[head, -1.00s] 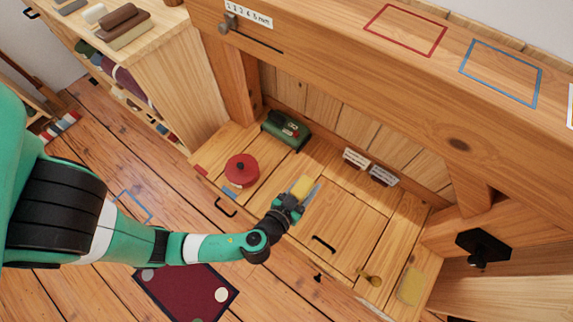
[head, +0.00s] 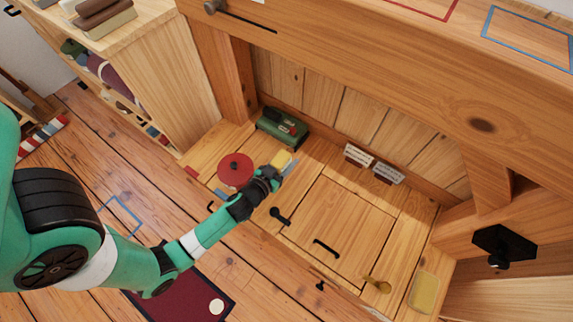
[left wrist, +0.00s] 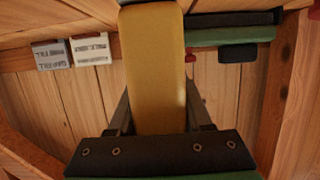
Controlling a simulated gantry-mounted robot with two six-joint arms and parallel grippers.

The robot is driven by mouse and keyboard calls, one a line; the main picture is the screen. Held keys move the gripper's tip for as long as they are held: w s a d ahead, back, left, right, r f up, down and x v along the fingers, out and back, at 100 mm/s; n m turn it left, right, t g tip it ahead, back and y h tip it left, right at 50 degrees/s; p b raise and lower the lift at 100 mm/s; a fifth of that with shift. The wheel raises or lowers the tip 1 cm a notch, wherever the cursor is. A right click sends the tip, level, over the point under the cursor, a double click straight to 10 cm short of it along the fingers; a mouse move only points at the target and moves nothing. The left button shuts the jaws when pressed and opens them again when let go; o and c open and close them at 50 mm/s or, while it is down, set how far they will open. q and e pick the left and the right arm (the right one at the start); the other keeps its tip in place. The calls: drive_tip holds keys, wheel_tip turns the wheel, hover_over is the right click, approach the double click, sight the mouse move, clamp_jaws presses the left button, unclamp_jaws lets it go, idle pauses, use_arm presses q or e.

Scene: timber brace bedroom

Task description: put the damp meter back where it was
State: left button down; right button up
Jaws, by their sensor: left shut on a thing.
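My left gripper (head: 270,178) is shut on a yellow block-like thing (head: 282,160), which I take to be the damp meter. It is held over the wooden bench, just right of a round red tin-like object (head: 236,169) and in front of a green box (head: 283,127). My right gripper is out of view.
A flat yellow patch (head: 423,292) lies at the bench's right end. Two small labelled cards (head: 358,155) stand by the back boards. A hatch with a black handle (head: 326,248) is in the bench middle. A thick beam (head: 350,70) spans above. A blue outline (head: 122,215) marks the floor.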

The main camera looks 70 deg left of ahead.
use_arm(q)
wheel_tip(320, 180, down, 3)
drive_tip(key=shift+r+b, duration=0.1)
drive_tip(key=shift+b, duration=0.55)
drive_tip(key=shift+r, duration=0.1)
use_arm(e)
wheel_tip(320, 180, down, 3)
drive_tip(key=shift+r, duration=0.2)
use_arm(q)
drive_tip(key=c, duration=0.8)
unclamp_jaws()
drive_tip(key=shift+f, duration=0.2)
drive_tip(key=o, duration=0.5)
drive_tip(key=shift+r, duration=0.1)
